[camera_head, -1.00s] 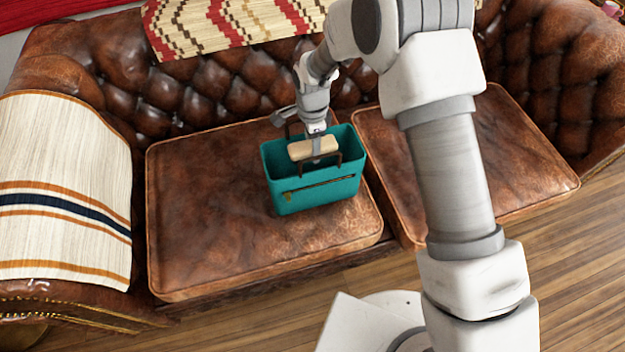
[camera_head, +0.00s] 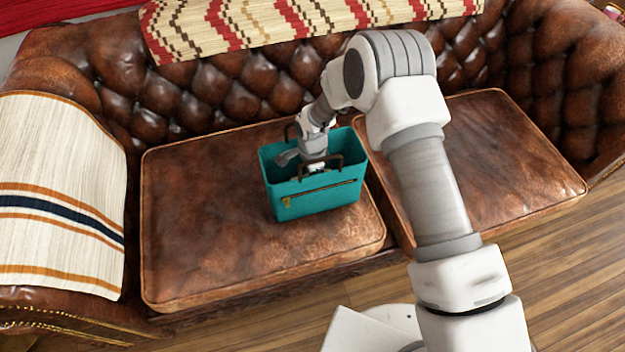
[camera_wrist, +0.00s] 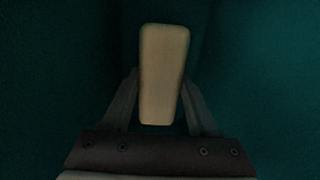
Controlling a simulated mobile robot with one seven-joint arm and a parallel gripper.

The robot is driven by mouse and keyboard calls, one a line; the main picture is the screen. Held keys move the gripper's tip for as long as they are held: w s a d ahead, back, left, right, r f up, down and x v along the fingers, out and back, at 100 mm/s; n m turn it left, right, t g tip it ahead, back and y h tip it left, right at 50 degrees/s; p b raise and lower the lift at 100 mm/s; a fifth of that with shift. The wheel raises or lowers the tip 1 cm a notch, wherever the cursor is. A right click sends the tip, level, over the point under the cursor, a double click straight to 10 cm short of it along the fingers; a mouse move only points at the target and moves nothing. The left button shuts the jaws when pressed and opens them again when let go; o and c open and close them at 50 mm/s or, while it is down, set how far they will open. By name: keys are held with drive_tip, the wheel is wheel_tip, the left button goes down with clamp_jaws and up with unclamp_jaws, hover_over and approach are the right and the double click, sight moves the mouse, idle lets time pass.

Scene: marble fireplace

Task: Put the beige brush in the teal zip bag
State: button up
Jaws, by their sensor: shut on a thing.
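The teal zip bag (camera_head: 318,196) stands open and upright on the left seat cushion, with dark brown handles and a brass zip on its front. My gripper (camera_head: 314,166) reaches down into the bag's opening in the head view, its fingertips hidden by the front wall. In the wrist view my gripper (camera_wrist: 160,105) is shut on the beige brush (camera_wrist: 164,72), which sits between the two fingers with dark teal bag wall all around. The brush is hidden in the head view. I cannot tell whether it touches the bag's bottom.
The bag stands on a brown leather sofa's left cushion (camera_head: 215,215), near the gap to the right cushion (camera_head: 510,150). A striped cream throw (camera_head: 60,190) covers the left armrest. A patterned blanket (camera_head: 290,22) lies over the backrest. Cushion left of the bag is bare.

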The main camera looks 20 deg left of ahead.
drive_tip(key=shift+f, duration=0.2)
drive_tip(key=o, duration=1.3)
drive_tip(key=shift+r, duration=0.15)
wheel_tip(320, 180, up, 12)
drive_tip(key=p, duration=0.3)
drive_tip(key=shift+r+p, duration=0.2)
drive_tip(key=shift+p, duration=0.1)
